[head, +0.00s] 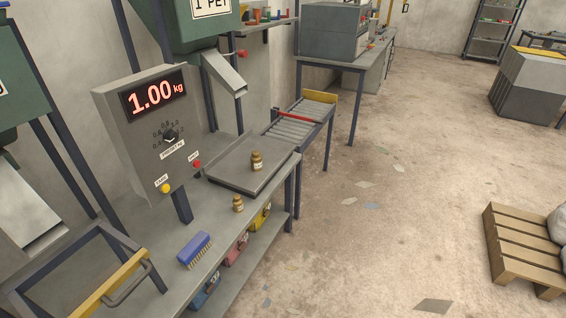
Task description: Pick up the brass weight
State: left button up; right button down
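A small brass weight (257,160) with a pale label stands upright on the flat grey weighing plate (235,178). A second, similar brass weight (238,204) stands on the grey bench top in front of the plate, near the bench's right edge. The labels are too small to read. The scale's control box (150,130) shows 1.00 kg in red digits. Neither of my grippers is in view.
A blue brush (195,250) lies on the bench nearer me. A metal chute (223,74) hangs above the plate. A roller conveyor (292,124) adjoins behind. Coloured bins (235,249) sit on the lower shelf. A pallet (515,250) stands right; floor between is mostly clear.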

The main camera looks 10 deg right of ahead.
aim_at(256, 158)
jog(key=u, duration=0.1)
jog(key=k, duration=0.4)
jog(key=z, duration=1.05)
jog(key=i, duration=1.75)
jog(key=u, duration=0.4)
